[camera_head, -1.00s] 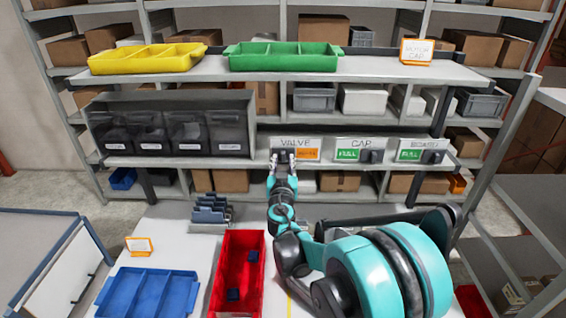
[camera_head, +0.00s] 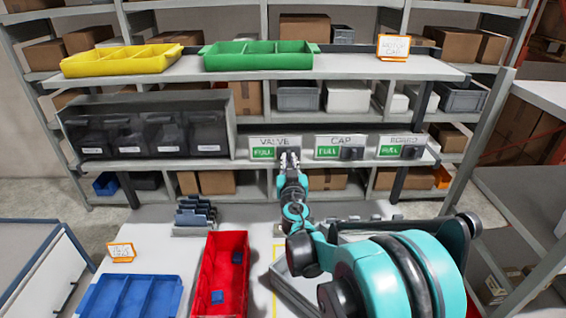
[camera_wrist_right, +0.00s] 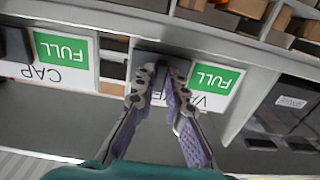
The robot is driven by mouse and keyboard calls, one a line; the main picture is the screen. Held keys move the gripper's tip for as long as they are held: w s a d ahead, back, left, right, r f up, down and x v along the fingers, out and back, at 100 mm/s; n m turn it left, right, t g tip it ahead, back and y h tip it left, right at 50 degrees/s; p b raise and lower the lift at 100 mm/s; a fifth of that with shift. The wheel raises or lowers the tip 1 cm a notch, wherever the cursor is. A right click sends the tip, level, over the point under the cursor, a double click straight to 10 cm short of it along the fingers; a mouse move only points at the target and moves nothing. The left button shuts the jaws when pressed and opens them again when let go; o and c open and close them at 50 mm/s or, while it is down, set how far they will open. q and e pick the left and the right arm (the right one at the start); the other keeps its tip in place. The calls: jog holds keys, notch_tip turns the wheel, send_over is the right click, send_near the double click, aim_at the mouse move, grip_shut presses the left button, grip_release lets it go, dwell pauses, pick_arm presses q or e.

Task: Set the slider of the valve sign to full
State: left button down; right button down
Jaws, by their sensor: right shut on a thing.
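The valve sign (camera_head: 262,142) stands on the middle shelf and shows a green FULL field at its left; it also shows upside down in the right wrist view (camera_wrist_right: 226,82). Its dark slider (camera_wrist_right: 150,58) is at the sign's right end in the head view, mostly hidden by my fingers. My right gripper (camera_head: 289,153) is shut on the slider; its fingertips also show in the right wrist view (camera_wrist_right: 160,68). My left gripper is not in view.
The cap sign (camera_head: 340,146) and a third sign (camera_head: 403,146), both showing green FULL, stand to the right. Dark bins (camera_head: 150,132) stand to the left. A red tray (camera_head: 222,275) and a blue tray (camera_head: 132,298) are on the table below.

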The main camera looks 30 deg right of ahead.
jog(key=c, duration=1.9)
grip_release()
jog(key=shift+d, duration=0.1)
jog(key=o, duration=0.3)
jog(key=shift+s+d, duration=0.2)
jog(key=shift+s, duration=0.05)
jog(key=shift+o, duration=0.2)
jog(key=shift+a, duration=0.1)
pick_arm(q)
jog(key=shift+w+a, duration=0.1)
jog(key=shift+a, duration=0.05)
pick_arm(e)
jog(key=shift+w+a, duration=0.1)
jog(key=shift+a, duration=0.1)
jog(key=v, duration=1.2)
jog(key=shift+f, duration=0.1)
